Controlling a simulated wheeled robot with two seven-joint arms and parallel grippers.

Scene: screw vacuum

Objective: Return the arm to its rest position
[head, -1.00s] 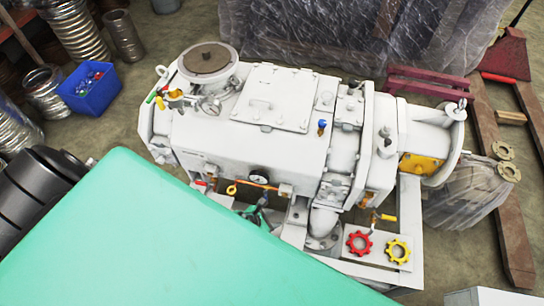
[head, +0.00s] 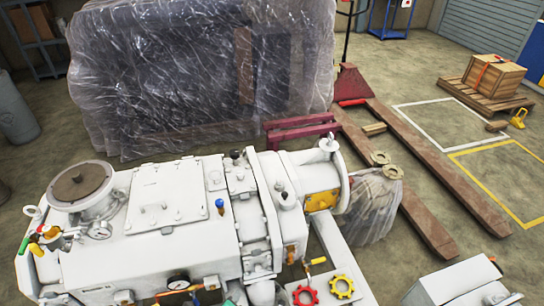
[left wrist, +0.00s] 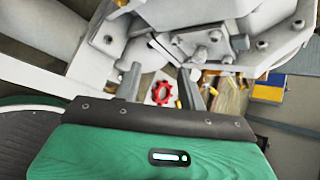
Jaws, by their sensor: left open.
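My left gripper (left wrist: 159,72) shows in the left wrist view with its two dark fingers apart and nothing held between them. Beyond the fingers, a red handwheel (left wrist: 161,92) shows in the gap. Pale machine parts lie close above and right of the fingers; I cannot tell the exact clearance. In the head view, the white vacuum pump (head: 185,243) fills the lower left. A red handwheel (head: 305,295) and a yellow handwheel (head: 341,287) sit at its front. I cannot make out the left fingers there. My right gripper is in neither view.
A plastic-wrapped stack (head: 200,80) stands behind the pump. A dark red pallet jack (head: 405,180) and a wrapped bundle (head: 370,207) stand to the right. A pale box (head: 450,285) is at the lower right.

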